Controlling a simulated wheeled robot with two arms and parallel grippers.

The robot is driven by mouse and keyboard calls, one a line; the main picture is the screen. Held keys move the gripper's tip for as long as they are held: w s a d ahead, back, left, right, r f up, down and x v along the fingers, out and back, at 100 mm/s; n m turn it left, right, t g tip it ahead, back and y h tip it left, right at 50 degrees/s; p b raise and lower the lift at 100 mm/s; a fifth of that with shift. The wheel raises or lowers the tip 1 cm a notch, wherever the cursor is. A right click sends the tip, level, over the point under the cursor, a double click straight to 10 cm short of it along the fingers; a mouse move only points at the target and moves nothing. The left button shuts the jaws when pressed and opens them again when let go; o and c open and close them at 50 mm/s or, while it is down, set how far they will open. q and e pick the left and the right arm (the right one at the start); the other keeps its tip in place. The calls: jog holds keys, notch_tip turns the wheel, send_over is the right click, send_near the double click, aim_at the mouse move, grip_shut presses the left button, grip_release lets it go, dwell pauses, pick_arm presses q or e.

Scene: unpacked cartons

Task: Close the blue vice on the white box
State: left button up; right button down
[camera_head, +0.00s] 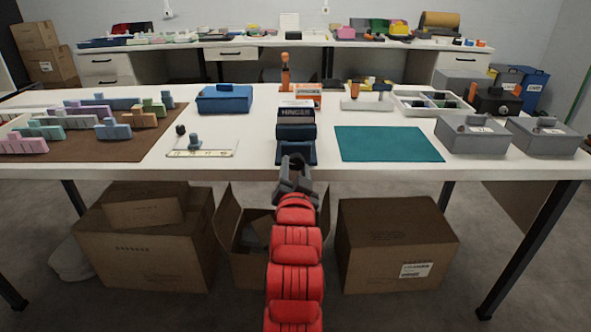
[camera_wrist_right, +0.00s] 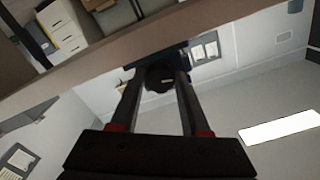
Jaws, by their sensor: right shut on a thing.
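The blue vice (camera_head: 296,133) stands at the front edge of the white table, near its middle. A box with a white top and a dark face lettered HINGES (camera_head: 296,104) sits at the vice's upper part. Whether the jaws touch it, I cannot tell. My right gripper (camera_head: 294,162) reaches up from below to the front of the vice. In the right wrist view, its fingers (camera_wrist_right: 160,80) are shut on a dark round handle (camera_wrist_right: 158,84), under the blue vice body (camera_wrist_right: 176,52). The handle is mostly hidden in the head view. My left gripper is not in view.
A teal mat (camera_head: 388,144) lies right of the vice, and a small white tray (camera_head: 213,150) lies left. Open and closed cartons (camera_head: 395,245) stand under the table (camera_head: 250,172).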

jog(key=shift+f, duration=0.15)
jog(key=shift+c, duration=1.9)
grip_release()
jog(key=shift+s, duration=0.1)
jog(key=s+p, duration=1.7)
jog(key=shift+s, duration=0.15)
